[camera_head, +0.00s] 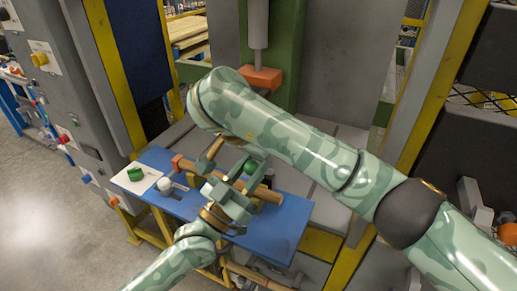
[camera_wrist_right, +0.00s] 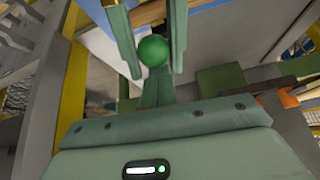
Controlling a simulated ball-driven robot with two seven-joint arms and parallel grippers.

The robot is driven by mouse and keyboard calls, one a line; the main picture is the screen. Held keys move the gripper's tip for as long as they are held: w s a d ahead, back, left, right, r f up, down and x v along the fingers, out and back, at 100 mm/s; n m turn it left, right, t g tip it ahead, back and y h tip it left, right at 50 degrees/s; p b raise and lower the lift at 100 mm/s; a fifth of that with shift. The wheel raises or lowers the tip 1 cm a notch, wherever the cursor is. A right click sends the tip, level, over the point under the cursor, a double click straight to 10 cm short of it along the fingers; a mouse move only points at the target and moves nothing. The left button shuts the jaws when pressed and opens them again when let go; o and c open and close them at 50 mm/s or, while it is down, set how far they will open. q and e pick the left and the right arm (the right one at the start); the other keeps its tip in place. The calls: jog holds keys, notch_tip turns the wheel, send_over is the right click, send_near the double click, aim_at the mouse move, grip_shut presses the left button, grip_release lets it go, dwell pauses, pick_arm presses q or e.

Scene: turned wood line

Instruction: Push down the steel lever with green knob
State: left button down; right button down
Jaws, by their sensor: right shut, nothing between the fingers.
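A dark green round knob (camera_head: 250,167) shows among the gripper parts, above the blue tabletop (camera_head: 280,230). The knob also shows in the right wrist view (camera_wrist_right: 153,50), just beyond my right gripper (camera_wrist_right: 155,85), which is shut and empty. Its steel lever is hidden. I cannot tell if the gripper touches the knob. My left gripper (camera_head: 233,197) comes in from the lower left and overlaps the wooden bar; its fingers are too crowded with other parts to read.
A wooden bar (camera_head: 268,194) lies along the blue top. Left of it are a white knob (camera_head: 165,184) and a green button (camera_head: 135,173) on a white plate. An orange press head (camera_head: 262,79) hangs behind. My right forearm covers the middle.

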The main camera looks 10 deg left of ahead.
jog(key=shift+s+a+f+t, duration=0.25)
jog(key=shift+s+a+t, duration=0.05)
jog(key=shift+s+t, duration=0.3)
pick_arm(q)
jog(key=shift+r, duration=0.1)
pick_arm(e)
jog(key=shift+s+a+f, duration=0.15)
jog(key=shift+s, duration=0.1)
pick_arm(q)
jog(key=c, duration=1.1)
grip_release()
pick_arm(e)
jog(key=shift+w, duration=0.1)
